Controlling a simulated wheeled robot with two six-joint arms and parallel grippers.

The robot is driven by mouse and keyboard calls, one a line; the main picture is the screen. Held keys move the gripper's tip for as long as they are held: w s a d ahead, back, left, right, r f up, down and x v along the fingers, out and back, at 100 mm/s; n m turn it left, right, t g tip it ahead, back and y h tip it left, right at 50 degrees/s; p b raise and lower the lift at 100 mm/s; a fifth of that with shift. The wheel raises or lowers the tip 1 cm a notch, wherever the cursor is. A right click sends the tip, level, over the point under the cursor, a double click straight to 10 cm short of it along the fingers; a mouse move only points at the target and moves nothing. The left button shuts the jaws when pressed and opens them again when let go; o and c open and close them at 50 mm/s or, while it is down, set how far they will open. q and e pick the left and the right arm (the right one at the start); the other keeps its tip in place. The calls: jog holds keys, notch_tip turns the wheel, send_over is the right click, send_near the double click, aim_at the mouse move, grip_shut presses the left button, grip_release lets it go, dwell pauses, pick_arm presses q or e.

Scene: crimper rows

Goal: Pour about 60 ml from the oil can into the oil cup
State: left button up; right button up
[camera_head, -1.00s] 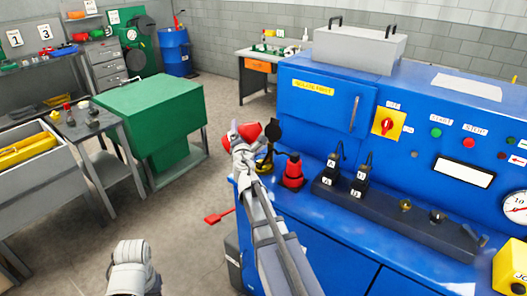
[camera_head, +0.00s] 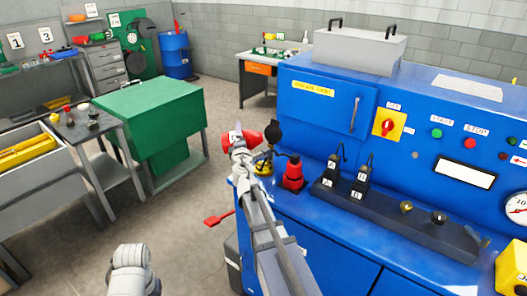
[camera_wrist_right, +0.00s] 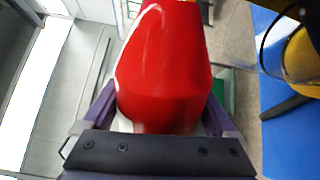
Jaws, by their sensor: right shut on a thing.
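The red oil can (camera_head: 251,136) is held by my right gripper (camera_head: 240,145) above the left corner of the blue bench. It lies tilted over, one end towards the right. The can (camera_wrist_right: 165,70) fills the middle of the right wrist view, between the fingers of the gripper (camera_wrist_right: 160,120). The oil cup (camera_head: 264,167), yellow with a dark round raised lid (camera_head: 273,131), stands just below and right of the can. Its clear and yellow body (camera_wrist_right: 295,55) shows at the upper right of the wrist view. No oil stream is visible. My left gripper's fingers are not visible.
A red and black device (camera_head: 292,172) stands close right of the cup. The blue bench (camera_head: 330,235) carries a dark block (camera_head: 400,217) with fittings. A red lever (camera_head: 218,217) juts out at its left. A green cabinet (camera_head: 150,105) stands left across open floor (camera_head: 190,215).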

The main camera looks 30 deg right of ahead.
jog(key=shift+f+m, duration=0.1)
jog(key=shift+m, duration=0.5)
dwell(0.3)
jog(key=shift+d+r+m+p, duration=0.15)
jog(key=shift+r+m+p, duration=0.55)
jog(key=shift+m, duration=0.4)
dwell(2.4)
jog(key=shift+a+f+n+b, duration=0.25)
jog(key=shift+f+n+b, duration=0.9)
jog(key=shift+n+b, duration=0.1)
jog(key=shift+r+n+p, duration=0.45)
jog(key=shift+r+p, duration=0.2)
jog(key=shift+p, duration=0.05)
jog(key=shift+f+n+b, duration=0.65)
jog(key=shift+n+b, duration=0.05)
jog(key=shift+n, duration=0.3)
